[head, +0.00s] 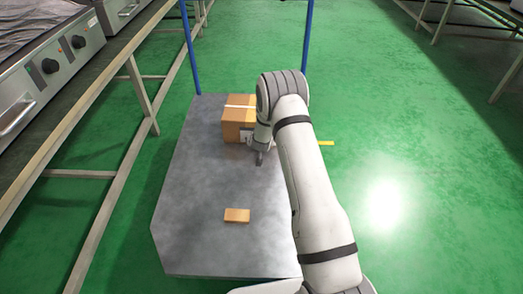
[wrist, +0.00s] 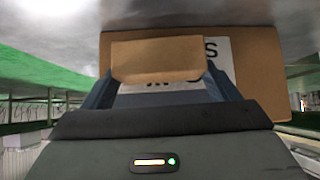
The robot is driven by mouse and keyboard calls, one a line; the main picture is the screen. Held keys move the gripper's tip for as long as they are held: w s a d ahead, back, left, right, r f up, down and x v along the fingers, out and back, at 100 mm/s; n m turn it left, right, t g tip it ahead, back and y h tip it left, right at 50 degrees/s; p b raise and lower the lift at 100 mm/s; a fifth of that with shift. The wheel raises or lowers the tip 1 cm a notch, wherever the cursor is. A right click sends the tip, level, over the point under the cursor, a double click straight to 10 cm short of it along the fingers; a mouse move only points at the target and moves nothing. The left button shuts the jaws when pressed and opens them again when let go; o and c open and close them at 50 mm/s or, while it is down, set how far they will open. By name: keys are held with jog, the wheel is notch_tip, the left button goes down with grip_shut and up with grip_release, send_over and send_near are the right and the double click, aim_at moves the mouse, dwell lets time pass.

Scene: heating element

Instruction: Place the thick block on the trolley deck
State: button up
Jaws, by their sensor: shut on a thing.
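My gripper (head: 260,157) is over the trolley deck (head: 195,180), just in front of the cardboard box. In the wrist view my gripper (wrist: 157,85) is shut on a light-brown block (wrist: 157,58), held between its two fingers. The arm hides that block in the head view. I cannot tell whether it touches the deck. A second small light-brown block (head: 237,215) lies flat on the deck nearer to me, apart from the gripper.
A taped cardboard box (head: 238,118) stands at the deck's back; its labelled side (wrist: 265,75) is behind the held block. Blue posts (head: 190,45) rise at the deck's far end. A metal frame (head: 140,95) runs along the left. A yellow strip (head: 326,143) shows right of my arm.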

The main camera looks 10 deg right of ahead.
notch_tip(320, 180, down, 4)
jog(key=shift+f+b, duration=0.1)
jog(key=shift+b, duration=0.7)
jog(key=o, duration=1)
